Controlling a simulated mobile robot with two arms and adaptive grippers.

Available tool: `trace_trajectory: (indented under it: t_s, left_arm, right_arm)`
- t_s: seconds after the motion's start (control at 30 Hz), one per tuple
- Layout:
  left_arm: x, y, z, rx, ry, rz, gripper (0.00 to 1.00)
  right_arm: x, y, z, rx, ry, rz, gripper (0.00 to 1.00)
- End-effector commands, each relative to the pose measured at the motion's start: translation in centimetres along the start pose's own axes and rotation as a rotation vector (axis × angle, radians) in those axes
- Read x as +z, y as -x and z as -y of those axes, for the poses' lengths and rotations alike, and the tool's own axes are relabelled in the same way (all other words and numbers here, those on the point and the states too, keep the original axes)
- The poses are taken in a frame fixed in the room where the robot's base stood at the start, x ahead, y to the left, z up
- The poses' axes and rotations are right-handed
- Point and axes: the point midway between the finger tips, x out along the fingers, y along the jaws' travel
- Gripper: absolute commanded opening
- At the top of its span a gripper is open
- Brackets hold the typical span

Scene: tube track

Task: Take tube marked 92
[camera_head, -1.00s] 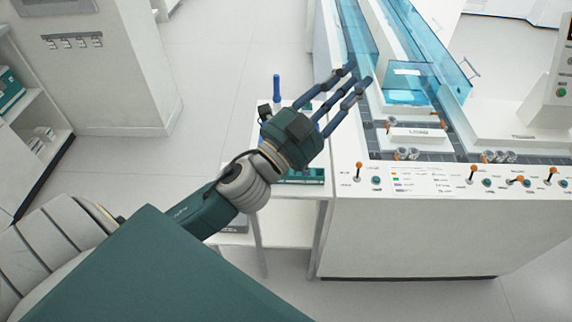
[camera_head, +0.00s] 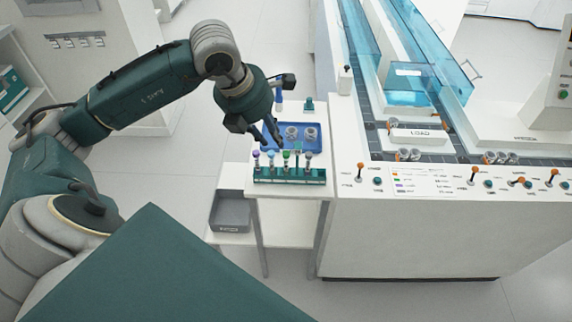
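A green rack (camera_head: 290,177) on the small white table holds several upright tubes in a row, with differently coloured caps. They include a purple-capped tube (camera_head: 256,160) at the left end and a green-capped tube (camera_head: 286,160) near the middle. Number marks are too small to read, so I cannot tell which tube is 92. My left gripper (camera_head: 275,130) points down just behind and above the left half of the rack. Its fingers look spread apart, with no tube seen between them, though they partly overlap. My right gripper is not in view.
A blue tray (camera_head: 313,145) with two grey round holders sits behind the rack. A grey bin (camera_head: 230,211) is on the lower shelf at left. The white track machine stands right of the table, with a LOAD block (camera_head: 418,134), levers and blue clear covers.

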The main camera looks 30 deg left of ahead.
Motion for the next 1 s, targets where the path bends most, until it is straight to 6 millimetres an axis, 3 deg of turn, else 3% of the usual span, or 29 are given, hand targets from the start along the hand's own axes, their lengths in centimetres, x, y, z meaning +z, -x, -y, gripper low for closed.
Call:
trace_trajectory:
  t_s: [0.2,0.43,0.7,1.0]
  left_arm:
    - [0.0,-3.4,0.3,-0.008,0.000,-0.002,0.25]
    - [0.3,-5.1,0.3,-0.010,-0.001,-0.002,0.25]
    - [0.6,-9.0,0.1,-0.009,-0.001,-0.002,0.25]
    - [0.6,-9.6,0.0,-0.007,-0.003,0.001,0.25]
  right_arm:
    - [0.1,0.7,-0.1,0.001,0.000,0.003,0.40]
    - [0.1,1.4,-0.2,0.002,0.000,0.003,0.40]
    - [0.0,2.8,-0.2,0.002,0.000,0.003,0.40]
    - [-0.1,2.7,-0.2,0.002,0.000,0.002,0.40]
